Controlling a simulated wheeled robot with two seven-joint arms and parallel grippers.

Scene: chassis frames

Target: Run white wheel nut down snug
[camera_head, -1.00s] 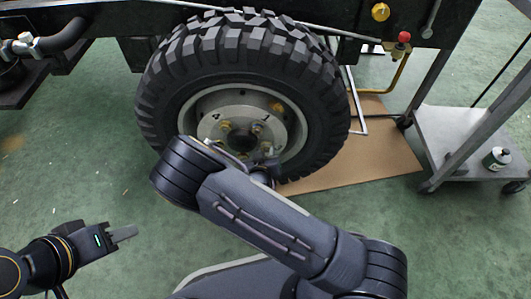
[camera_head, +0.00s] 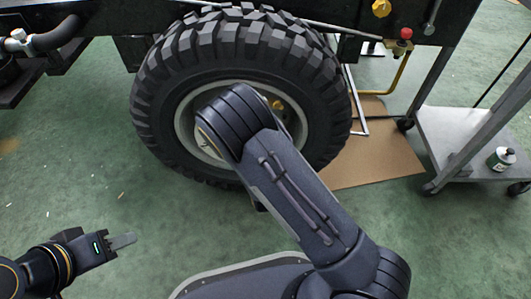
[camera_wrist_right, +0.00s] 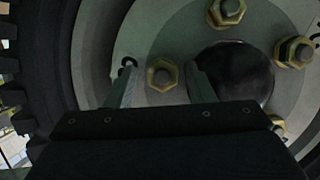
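The large black-tyred wheel (camera_head: 170,75) stands in the middle of the head view. My right arm hides most of its hub there, and my right gripper is out of sight behind it. In the right wrist view, several gold-coloured nuts sit on studs around the hub's dark centre hole (camera_wrist_right: 235,72). No nut looks clearly white. One nut (camera_wrist_right: 163,75) shows between the two spread fingers of my right gripper (camera_wrist_right: 160,87); I cannot tell whether they touch it. My left gripper (camera_head: 122,242) is low at the left, away from the wheel; its fingers look like one slab.
The dark vehicle frame (camera_head: 110,14) runs above the wheel. A grey cart (camera_head: 465,135) with a small can (camera_head: 501,158) stands at the right. Cardboard (camera_head: 375,160) lies beside the wheel.

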